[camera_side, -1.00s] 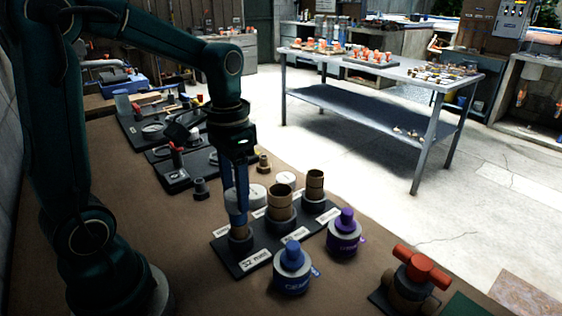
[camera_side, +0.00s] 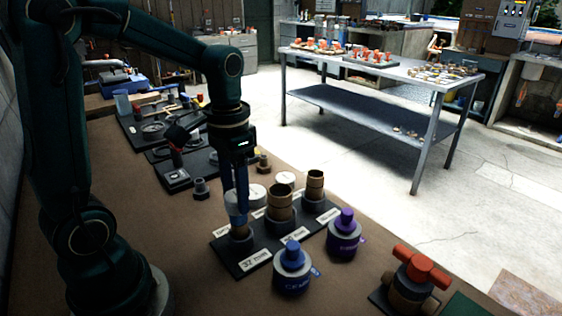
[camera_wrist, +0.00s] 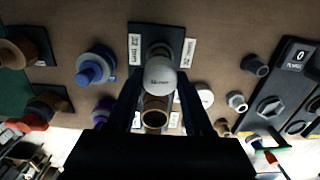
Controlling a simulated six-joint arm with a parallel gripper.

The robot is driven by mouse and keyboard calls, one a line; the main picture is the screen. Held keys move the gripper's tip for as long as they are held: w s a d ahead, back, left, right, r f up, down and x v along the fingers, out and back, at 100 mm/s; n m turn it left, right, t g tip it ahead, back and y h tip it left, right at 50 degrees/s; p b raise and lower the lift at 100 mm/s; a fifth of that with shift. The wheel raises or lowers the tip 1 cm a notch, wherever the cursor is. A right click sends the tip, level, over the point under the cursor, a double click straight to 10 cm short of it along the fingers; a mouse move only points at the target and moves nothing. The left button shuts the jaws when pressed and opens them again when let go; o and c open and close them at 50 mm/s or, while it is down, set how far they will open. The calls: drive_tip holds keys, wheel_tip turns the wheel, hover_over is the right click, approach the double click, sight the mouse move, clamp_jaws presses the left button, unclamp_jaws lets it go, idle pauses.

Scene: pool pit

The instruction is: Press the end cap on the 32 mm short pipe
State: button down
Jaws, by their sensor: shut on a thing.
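A pale round end cap (camera_wrist: 160,77) is held between the fingertips of my gripper (camera_wrist: 159,80) in the wrist view. In the side view my gripper (camera_side: 238,207) points straight down over the front-left place of the dark pipe stand (camera_side: 245,263), marked 32. The cap (camera_side: 236,213) sits at the fingertips, right over the short brown 32 mm pipe (camera_side: 241,231). The cap hides the pipe's top in the wrist view. I cannot tell how far the cap is over the pipe.
Two wider open brown pipes, a middle one (camera_side: 280,204) and a far one (camera_side: 315,186), stand close on the right. A blue-topped can (camera_side: 292,268), a purple-topped can (camera_side: 344,235) and a red-handled valve (camera_side: 415,277) stand near. Bare bench lies left of the stand.

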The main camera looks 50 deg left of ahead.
idle(0.4)
unclamp_jaws()
drive_tip(key=shift+r, duration=3.5)
drive_tip(key=shift+c, duration=0.3)
clamp_jaws()
drive_tip(key=shift+f, duration=0.45)
drive_tip(key=shift+f, duration=0.35)
